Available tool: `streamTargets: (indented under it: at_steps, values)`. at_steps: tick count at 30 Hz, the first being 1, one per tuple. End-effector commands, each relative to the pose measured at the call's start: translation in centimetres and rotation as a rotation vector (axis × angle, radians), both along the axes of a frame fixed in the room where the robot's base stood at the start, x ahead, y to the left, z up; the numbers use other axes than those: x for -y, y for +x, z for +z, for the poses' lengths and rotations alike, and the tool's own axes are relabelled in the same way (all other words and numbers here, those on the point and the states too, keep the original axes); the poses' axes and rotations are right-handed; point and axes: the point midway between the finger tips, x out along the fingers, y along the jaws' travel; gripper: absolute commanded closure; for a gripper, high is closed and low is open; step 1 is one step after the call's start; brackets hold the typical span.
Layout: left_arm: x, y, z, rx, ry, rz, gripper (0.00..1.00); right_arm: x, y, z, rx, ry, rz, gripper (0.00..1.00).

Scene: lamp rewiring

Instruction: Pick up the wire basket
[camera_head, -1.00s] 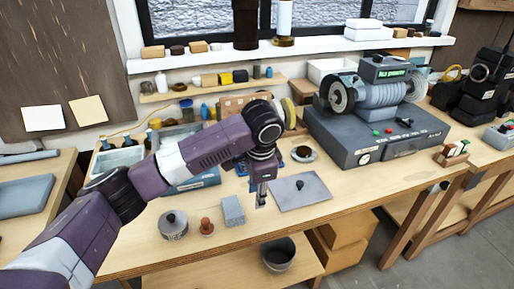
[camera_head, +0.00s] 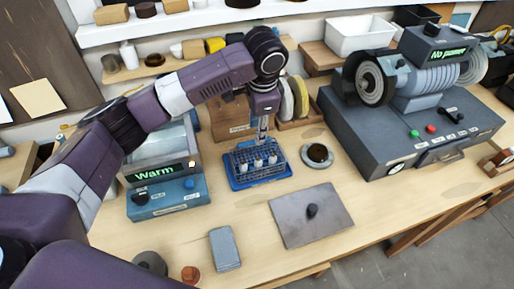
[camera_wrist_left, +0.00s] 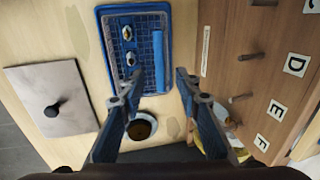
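The wire basket (camera_head: 243,161) is a small blue mesh basket holding a few small pale pieces. It stands on a blue tray (camera_head: 262,184) on the bench. My left gripper (camera_head: 262,136) points down just above the basket's back edge. In the left wrist view the basket (camera_wrist_left: 146,48) lies left of centre, inside the tray's rim (camera_wrist_left: 100,30). One fingertip overlaps the tray's right edge in that picture; contact cannot be told. My right gripper is not in view.
A blue unit reading "Warm" (camera_head: 170,200) stands left of the basket. A round dish (camera_head: 318,156) and a flat grey plate with a knob (camera_head: 308,220) lie to the right. A wooden lettered box (camera_wrist_left: 245,70) is close behind. A grinder machine (camera_head: 415,115) stands farther right.

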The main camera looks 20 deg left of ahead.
Motion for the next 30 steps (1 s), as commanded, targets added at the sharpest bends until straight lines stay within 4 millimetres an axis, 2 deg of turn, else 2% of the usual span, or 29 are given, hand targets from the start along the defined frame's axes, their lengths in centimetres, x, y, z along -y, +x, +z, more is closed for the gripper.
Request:
streamTargets:
  at_steps: [1,3,7,11,15,19,24,26,30]
  values:
    - [-0.1,0.0,-0.5,-0.004,0.002,0.002,0.69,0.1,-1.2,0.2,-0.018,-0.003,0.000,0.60]
    - [-0.2,0.1,-1.3,-0.004,0.003,0.002,0.69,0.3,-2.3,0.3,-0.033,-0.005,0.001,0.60]
    - [-0.5,0.4,-2.6,-0.004,0.003,0.003,0.69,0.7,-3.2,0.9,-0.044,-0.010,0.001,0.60]
    - [-0.8,0.9,-4.3,-0.005,0.004,0.003,0.69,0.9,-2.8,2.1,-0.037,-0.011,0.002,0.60]
    - [-0.9,1.2,-6.4,-0.004,0.003,0.002,0.69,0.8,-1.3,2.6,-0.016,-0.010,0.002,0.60]
    - [-1.0,1.4,-7.1,-0.001,0.002,0.000,0.69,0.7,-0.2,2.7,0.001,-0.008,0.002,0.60]
    - [-1.0,1.4,-7.2,0.000,0.002,0.000,0.69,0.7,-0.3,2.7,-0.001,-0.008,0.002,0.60]
    - [-0.9,1.4,-7.2,0.000,0.002,0.000,0.74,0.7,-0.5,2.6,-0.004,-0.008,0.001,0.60]
    - [-1.0,1.4,-7.2,-0.001,0.002,0.000,0.89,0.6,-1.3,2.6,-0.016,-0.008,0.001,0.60]
